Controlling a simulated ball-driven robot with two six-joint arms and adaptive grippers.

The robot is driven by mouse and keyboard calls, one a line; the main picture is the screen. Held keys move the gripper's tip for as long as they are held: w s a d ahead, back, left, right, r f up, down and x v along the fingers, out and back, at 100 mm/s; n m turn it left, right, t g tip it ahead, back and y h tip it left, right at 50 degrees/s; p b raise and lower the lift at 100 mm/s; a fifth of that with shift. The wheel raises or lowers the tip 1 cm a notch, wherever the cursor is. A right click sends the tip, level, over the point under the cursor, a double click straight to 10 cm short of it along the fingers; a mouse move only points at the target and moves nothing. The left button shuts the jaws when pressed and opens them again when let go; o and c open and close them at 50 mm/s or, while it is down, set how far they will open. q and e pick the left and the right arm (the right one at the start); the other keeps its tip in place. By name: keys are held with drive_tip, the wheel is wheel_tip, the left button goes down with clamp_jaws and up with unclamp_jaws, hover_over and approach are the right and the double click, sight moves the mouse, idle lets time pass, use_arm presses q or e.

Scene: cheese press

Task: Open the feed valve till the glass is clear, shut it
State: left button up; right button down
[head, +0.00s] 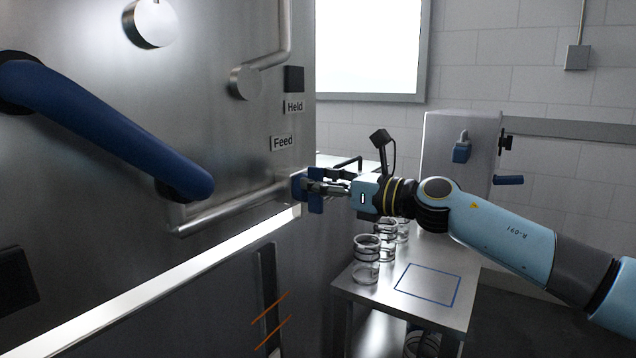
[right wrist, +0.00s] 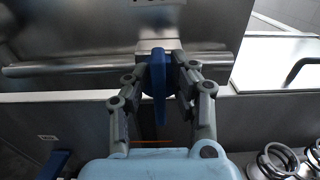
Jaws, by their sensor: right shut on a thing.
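The feed valve's blue handle (head: 316,205) sits on a horizontal steel pipe (head: 238,208) below the Feed label (head: 283,143). My right gripper (head: 318,187) is shut on this handle. In the right wrist view the blue handle (right wrist: 158,75) stands upright across the pipe (right wrist: 80,67), between the two fingers of the gripper (right wrist: 158,88). The fingers hide part of the handle. I cannot make out a sight glass or what flows in it. My left gripper is not in view.
A Held label (head: 293,107) and a dark square (head: 293,79) are above Feed. A thick blue lever (head: 110,125) juts across the panel at left. Glass jars (head: 366,262) stand on a steel table (head: 462,318), beside a bare blue-outlined square (head: 428,285). A steel box (head: 440,140) stands behind.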

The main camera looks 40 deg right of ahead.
drive_tip(key=m+p, duration=0.1)
drive_tip(key=m, duration=0.1)
drive_tip(key=m+p, duration=0.1)
drive_tip(key=shift+w+d+m+p, duration=0.1)
drive_tip(key=shift+d+m+p, duration=0.1)
drive_tip(key=shift+m+p, duration=0.15)
use_arm(q)
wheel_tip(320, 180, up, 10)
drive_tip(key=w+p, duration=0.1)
drive_tip(key=p, duration=0.6)
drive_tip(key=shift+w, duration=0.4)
use_arm(e)
drive_tip(key=shift+w+d+f+m, duration=0.1)
drive_tip(key=shift+d+f+m, duration=0.1)
drive_tip(key=shift+m, duration=1.8)
drive_tip(key=shift+w+d+f+m, duration=0.1)
drive_tip(key=shift+f+m, duration=0.1)
drive_tip(key=shift+m, duration=1.75)
drive_tip(key=shift+d+f+m, duration=0.15)
drive_tip(key=shift+f+m, duration=0.05)
drive_tip(key=shift+m, duration=1.8)
